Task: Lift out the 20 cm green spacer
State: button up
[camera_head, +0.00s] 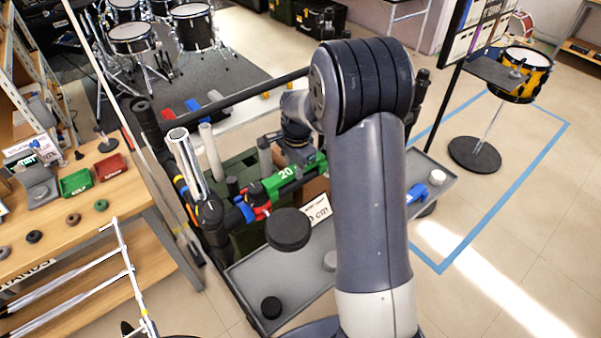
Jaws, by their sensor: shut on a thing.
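The green spacer (283,178), marked 20, lies slantwise along a dark bar of the rack in the middle of the view. My gripper (306,160) is at its right end, shut on it. My own arm and wrist hide most of the fingers. Red and blue pieces (252,208) sit close to the spacer's left end. I cannot tell whether the spacer still touches them or the bar.
A grey tray (250,268) runs below, with dark round discs. A dark knob (289,229) stands in front of the spacer. Upright tubes (187,160) rise at its left. A wooden bench (125,190) with red and green bins is at left.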

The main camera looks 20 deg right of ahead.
jog(key=shift+r+p, duration=1.65)
jog(key=shift+r, duration=1)
